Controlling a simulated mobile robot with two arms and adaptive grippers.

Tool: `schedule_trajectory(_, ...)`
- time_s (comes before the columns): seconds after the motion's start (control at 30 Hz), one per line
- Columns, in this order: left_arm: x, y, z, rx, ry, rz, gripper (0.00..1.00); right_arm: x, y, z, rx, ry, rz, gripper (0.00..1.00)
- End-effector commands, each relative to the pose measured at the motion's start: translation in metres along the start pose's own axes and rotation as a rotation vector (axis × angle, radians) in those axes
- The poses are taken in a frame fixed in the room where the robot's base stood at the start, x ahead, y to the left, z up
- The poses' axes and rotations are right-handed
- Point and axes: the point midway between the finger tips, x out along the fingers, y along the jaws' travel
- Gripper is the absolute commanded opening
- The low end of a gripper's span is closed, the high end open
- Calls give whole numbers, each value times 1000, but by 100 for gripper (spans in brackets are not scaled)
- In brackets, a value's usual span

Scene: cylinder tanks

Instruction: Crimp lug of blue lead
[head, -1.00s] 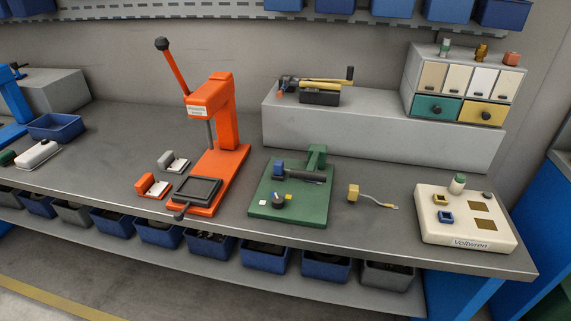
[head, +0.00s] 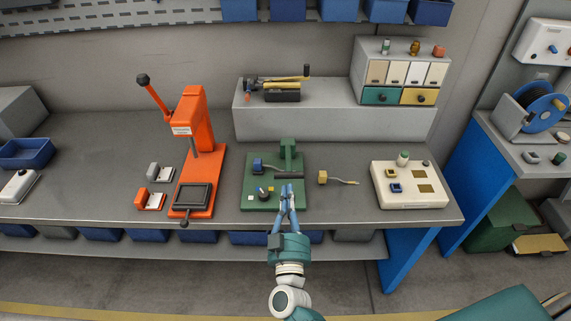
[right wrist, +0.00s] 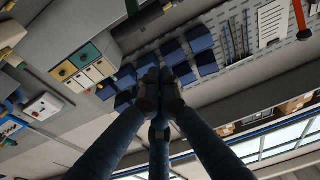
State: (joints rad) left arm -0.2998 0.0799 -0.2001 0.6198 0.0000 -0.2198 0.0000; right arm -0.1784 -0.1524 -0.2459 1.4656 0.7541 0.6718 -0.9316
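A blue block (head: 258,165) with a dark bar-like part beside it sits on the green bench fixture (head: 251,201); I cannot tell whether it is the blue lead, and no lug is clear. The fingers also meet in the right wrist view (right wrist: 160,85). Contact with the fixture cannot be told. My left gripper is out of view.
An orange lever press (head: 204,165) stands left of the fixture. A cream box (head: 409,198) with sockets stands right. A yellow-handled tool (head: 282,90) rests on the grey riser (head: 340,125) behind, beside a drawer cabinet (head: 397,97).

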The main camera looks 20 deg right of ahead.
Motion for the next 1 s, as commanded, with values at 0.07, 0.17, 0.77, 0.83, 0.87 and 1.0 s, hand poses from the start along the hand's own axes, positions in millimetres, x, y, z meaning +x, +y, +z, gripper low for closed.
schedule_trajectory(0.07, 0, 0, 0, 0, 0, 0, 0, 5, 2, -5, 3, 8, 11, 0)
schedule_trajectory(0.17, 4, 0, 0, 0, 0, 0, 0, 16, 2, -4, 2, 10, 11, 0)
schedule_trajectory(0.77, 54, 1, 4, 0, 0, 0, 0, 92, 2, 25, 1, 5, 7, 0)
schedule_trajectory(0.83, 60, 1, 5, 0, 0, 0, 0, 90, 2, 29, 0, 6, 7, 0)
schedule_trajectory(0.87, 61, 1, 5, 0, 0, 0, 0, 90, 2, 30, 0, 5, 7, 0)
schedule_trajectory(1.0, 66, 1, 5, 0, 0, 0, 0, 88, 2, 34, 2, 5, 7, 0)
